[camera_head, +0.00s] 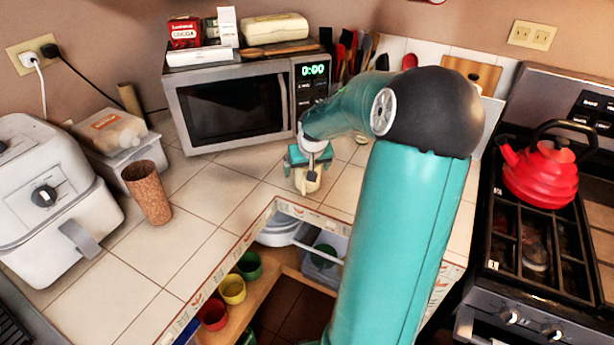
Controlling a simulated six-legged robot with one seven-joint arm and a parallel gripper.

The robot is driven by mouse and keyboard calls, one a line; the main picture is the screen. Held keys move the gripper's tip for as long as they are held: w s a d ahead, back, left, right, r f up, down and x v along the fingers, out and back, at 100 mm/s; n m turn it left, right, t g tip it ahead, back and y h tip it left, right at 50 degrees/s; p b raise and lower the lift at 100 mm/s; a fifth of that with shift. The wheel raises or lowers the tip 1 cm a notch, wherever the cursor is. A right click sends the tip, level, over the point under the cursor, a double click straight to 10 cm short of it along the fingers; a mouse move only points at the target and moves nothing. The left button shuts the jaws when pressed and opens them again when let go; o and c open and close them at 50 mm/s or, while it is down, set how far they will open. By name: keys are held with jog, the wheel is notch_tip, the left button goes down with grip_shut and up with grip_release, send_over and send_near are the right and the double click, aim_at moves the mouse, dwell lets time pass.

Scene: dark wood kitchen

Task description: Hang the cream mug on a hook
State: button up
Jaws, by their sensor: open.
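The cream mug (305,185) stands on the tiled counter in front of the microwave. My gripper (308,172) is right above it and hides its upper part. The gripper's jaws are open and appear to be at the mug, but I cannot tell whether they touch it. My teal arm reaches in from the lower right and covers part of the counter. No hook is clearly visible in this view.
A microwave (240,105) stands behind the mug. A brown tumbler (147,192) and a white air fryer (50,200) are at the left. A red kettle (541,172) sits on the stove at the right. Coloured cups, including a yellow cup (232,290), sit below the counter edge. Counter tiles left of the mug are clear.

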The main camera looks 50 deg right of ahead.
jog(key=c, duration=1.2)
jog(key=shift+c, duration=0.3)
jog(key=shift+r, duration=0.2)
jog(key=shift+d+r, duration=0.1)
jog(key=shift+r, duration=0.55)
jog(key=s+a+r, duration=0.9)
jog(key=s+r, duration=0.2)
